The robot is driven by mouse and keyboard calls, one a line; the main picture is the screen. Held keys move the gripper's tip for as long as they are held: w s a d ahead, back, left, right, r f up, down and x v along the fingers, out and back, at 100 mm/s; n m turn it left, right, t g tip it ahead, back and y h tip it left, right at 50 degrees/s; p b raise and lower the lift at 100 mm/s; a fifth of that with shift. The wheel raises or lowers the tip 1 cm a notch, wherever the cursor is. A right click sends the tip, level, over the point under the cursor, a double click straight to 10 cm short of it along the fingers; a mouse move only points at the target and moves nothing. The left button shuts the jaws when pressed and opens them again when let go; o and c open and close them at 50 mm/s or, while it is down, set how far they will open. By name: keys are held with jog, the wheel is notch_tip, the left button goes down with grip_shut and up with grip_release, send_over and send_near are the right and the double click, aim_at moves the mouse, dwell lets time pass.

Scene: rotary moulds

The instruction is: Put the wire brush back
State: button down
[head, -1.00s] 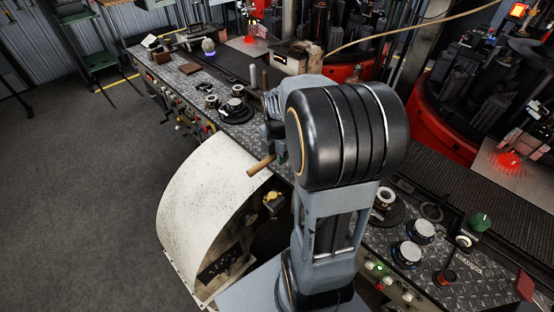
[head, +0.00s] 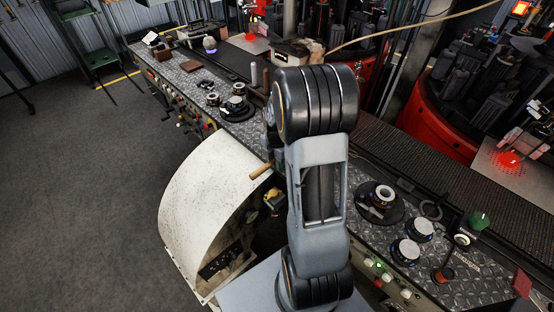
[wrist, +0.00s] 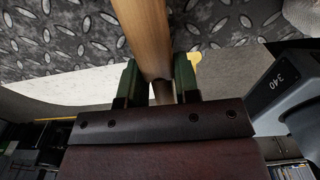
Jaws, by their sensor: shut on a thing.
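The wire brush's wooden handle (wrist: 150,35) passes between the two green fingers of my gripper (wrist: 157,80) in the wrist view, and the fingers are shut on it. In the head view a light wooden handle end (head: 261,171) sticks out to the left of my arm, above the white curved guard. My gripper's jaws are mostly hidden behind my arm there. The brush's bristle end is not visible in either view.
The tread-plate bench (head: 195,75) runs from upper left to lower right. It carries round fixtures (head: 236,105), a dark disc with a ring (head: 380,205), and silver-topped knobs (head: 405,250). The white curved guard (head: 205,185) stands in front. Red rotary machines (head: 430,130) stand behind. Grey floor is clear at left.

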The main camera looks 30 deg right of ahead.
jog(key=shift+f, duration=0.1)
jog(key=shift+f, duration=0.15)
jog(key=c, duration=0.8)
grip_release()
jog(key=shift+c, duration=0.2)
